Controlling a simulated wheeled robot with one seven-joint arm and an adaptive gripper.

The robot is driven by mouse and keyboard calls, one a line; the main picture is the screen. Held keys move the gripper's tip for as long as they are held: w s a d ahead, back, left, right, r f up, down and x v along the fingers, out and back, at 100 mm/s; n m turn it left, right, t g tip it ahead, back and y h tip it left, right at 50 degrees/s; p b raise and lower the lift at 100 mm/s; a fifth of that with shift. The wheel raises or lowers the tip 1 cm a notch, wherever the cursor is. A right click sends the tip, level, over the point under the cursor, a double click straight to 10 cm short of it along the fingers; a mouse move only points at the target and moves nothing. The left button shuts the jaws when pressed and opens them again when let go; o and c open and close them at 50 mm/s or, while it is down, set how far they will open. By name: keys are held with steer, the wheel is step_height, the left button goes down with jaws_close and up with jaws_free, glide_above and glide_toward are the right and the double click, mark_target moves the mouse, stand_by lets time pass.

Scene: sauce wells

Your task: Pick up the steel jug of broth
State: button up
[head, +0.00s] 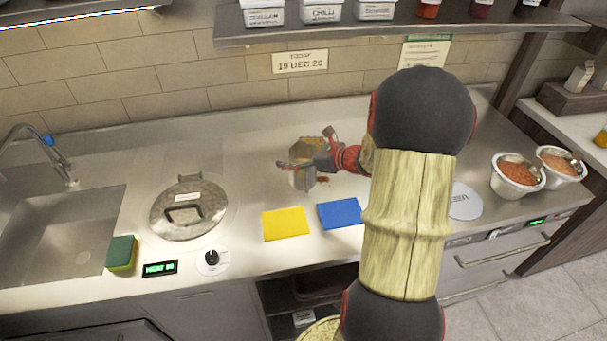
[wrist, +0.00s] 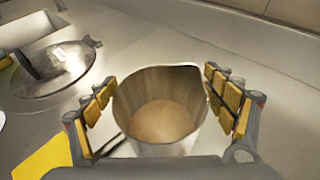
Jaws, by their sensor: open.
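The steel jug (wrist: 160,85) stands between the fingers of my gripper in the wrist view. It is open at the top and holds brownish broth (wrist: 160,122). My gripper (wrist: 160,78) is open, with one padded finger on each side of the jug. The right finger is close to the jug wall; I cannot tell whether it touches. In the head view my gripper (head: 307,150) is low over the middle of the counter, and the jug (head: 302,181) is mostly hidden by it.
A lidded round well (head: 188,208) is on the left, by a sink (head: 60,235). A yellow cloth (head: 285,224) and a blue cloth (head: 340,214) lie in front of the jug. A dial (head: 212,258) is near the front edge. A shelf (head: 400,32) hangs above the counter.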

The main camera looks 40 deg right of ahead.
steer(key=shift+c, duration=0.3)
jaws_close()
stand_by(1.0)
steer(key=shift+r, duration=0.1)
